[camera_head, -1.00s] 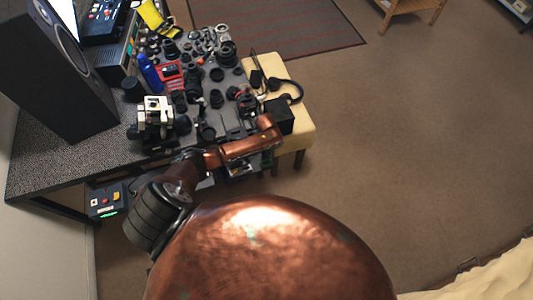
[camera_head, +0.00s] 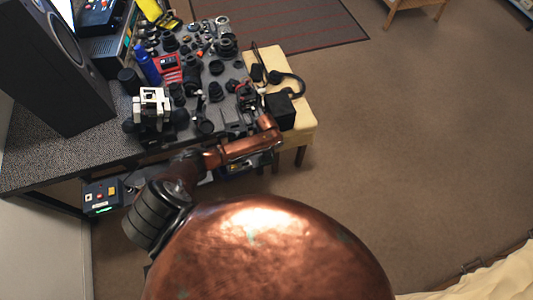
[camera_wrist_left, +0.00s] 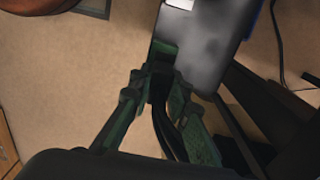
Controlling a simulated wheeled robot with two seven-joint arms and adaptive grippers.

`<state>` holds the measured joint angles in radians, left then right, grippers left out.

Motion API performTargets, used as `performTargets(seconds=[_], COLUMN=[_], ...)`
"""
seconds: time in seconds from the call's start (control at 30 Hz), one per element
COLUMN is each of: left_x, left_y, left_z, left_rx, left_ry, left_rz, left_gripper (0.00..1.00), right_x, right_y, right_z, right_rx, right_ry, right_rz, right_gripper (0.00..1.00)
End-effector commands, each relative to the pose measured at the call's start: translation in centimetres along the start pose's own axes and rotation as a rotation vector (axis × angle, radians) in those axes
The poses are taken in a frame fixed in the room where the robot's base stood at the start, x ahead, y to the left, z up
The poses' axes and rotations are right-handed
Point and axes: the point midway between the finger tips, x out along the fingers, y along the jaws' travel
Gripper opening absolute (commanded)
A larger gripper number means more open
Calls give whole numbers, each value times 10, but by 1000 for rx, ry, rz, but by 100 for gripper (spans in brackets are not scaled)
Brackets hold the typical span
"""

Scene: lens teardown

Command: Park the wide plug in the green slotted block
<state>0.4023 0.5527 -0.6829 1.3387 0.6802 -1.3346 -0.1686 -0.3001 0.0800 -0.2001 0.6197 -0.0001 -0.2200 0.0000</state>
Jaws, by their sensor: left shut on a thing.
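My left gripper (camera_wrist_left: 161,75) has its dark, green-edged fingers drawn together at the tips in the left wrist view. It is shut on a small dark piece, mostly hidden between the fingers, and I cannot confirm that this is the wide plug. A bit of green (camera_wrist_left: 166,48) shows just beyond the tips; I cannot tell whether it is the green slotted block. In the head view my copper left arm reaches over the near right corner of the worktable (camera_head: 55,157), and its gripper is too small to read. My right gripper is in neither view.
Many dark lens parts crowd the table. A blue bottle (camera_head: 147,64), a red case (camera_head: 168,70), a white-and-black device (camera_head: 152,103) and a tall speaker (camera_head: 55,75) stand at the left. A cream bench (camera_head: 305,120) with a black box (camera_head: 280,109) adjoins the right.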

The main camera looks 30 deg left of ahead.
Motion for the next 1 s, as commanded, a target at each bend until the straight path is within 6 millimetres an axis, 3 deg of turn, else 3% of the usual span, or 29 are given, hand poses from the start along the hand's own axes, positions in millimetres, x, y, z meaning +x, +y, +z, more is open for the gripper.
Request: performTargets(seconds=[1.0], left_x=[0], left_y=[0], left_z=[3], left_rx=[0], left_ry=[-1], left_rz=[0], left_gripper=[0], right_x=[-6], right_y=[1], right_z=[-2], right_rx=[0], right_ry=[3], right_rz=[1], right_gripper=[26])
